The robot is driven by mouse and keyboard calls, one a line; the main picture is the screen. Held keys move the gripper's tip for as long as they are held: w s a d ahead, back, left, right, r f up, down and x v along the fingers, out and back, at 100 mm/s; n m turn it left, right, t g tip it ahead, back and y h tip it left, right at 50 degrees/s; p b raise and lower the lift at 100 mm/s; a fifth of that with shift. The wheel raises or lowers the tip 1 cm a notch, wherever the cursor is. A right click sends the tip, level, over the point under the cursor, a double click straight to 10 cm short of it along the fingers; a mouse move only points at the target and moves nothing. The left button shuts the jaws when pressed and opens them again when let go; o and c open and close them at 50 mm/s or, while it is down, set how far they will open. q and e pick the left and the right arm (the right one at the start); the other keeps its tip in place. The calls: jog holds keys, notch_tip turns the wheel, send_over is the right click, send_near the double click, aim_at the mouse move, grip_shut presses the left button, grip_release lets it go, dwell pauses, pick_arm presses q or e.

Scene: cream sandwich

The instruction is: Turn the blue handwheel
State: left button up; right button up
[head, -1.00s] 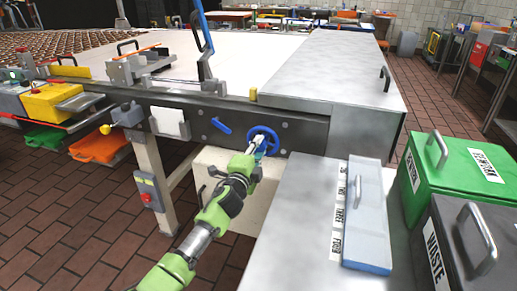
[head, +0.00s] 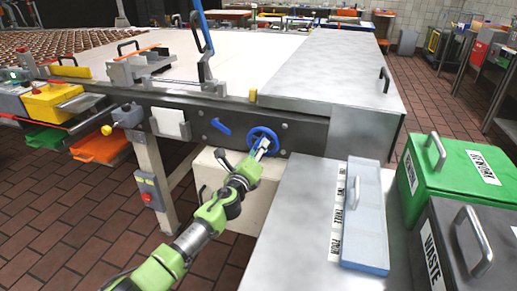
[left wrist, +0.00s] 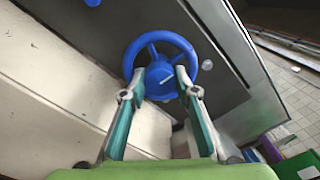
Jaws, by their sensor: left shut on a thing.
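The blue handwheel (head: 262,131) is mounted on the dark front rail of the table, left of the steel cover. It also shows at the top of the left wrist view, as a blue rim (left wrist: 189,50) with spokes and a round hub (left wrist: 160,84) bearing a white mark. My left gripper (head: 262,148) is at the lower part of the wheel. In the left wrist view its teal fingers (left wrist: 161,83) lie on either side of the hub, closed on the wheel. Exact contact at the fingertips is partly hidden. My right gripper is in neither current view.
A blue lever (head: 221,126) sits on the rail left of the wheel. A steel counter (head: 290,215) with a blue-grey lidded box (head: 367,230) stands close right of my arm. Green (head: 465,165) and dark grey waste (head: 480,245) bins are farther right. Floor is open at left.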

pick_arm(q)
jog(key=shift+f+m, duration=0.1)
jog(key=shift+m, duration=0.6)
jog(key=o, duration=1.1)
